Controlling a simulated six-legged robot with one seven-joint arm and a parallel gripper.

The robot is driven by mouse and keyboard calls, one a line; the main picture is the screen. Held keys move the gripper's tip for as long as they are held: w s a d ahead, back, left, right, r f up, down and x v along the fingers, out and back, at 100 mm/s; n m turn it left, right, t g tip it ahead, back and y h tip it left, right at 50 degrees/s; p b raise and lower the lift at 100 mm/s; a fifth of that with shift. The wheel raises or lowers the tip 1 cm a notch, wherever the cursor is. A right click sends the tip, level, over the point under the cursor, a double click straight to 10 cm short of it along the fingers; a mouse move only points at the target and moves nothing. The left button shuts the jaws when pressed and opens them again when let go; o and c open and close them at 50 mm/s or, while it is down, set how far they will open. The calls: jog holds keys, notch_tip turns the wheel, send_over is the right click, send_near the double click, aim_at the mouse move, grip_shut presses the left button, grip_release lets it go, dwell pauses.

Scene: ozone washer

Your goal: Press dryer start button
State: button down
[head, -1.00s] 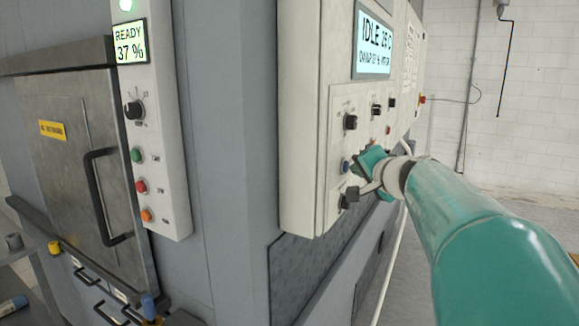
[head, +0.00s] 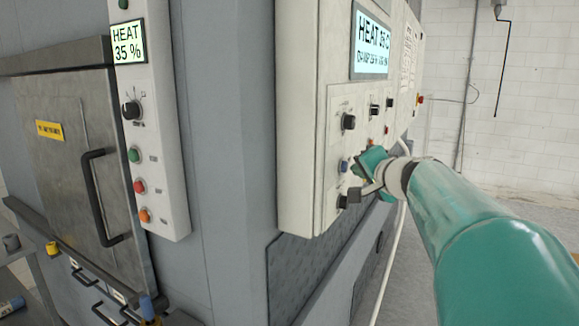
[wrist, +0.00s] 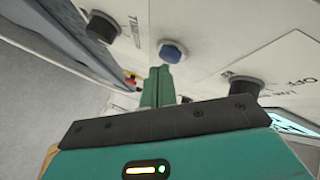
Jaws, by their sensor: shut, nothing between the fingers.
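A blue push button (head: 344,166) sits on the white control panel (head: 300,120), between black knobs. It also shows in the wrist view (wrist: 172,52) as a blue cap with a pale collar. My gripper (head: 362,163) is shut and empty, just to the right of the button in the head view. In the wrist view its closed green fingertips (wrist: 160,70) are just below the button. I cannot tell if they touch it. The panel display (head: 371,43) reads HEAT with smaller text below. The button's label is not readable.
Black knobs (head: 348,122) and (head: 349,198) flank the button. A second panel (head: 160,110) at left has green, red and orange buttons and a display (head: 128,43) reading HEAT 35 %. A metal door with a black handle (head: 100,195) is further left. Free floor lies at right.

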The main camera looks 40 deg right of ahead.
jog(key=shift+s+d, duration=0.15)
jog(key=shift+s, duration=0.15)
jog(key=s, duration=0.1)
jog(key=s+d, duration=0.1)
jog(key=s, duration=0.1)
jog(key=s+d, duration=0.1)
jog(key=shift+s, duration=0.3)
dwell(1.0)
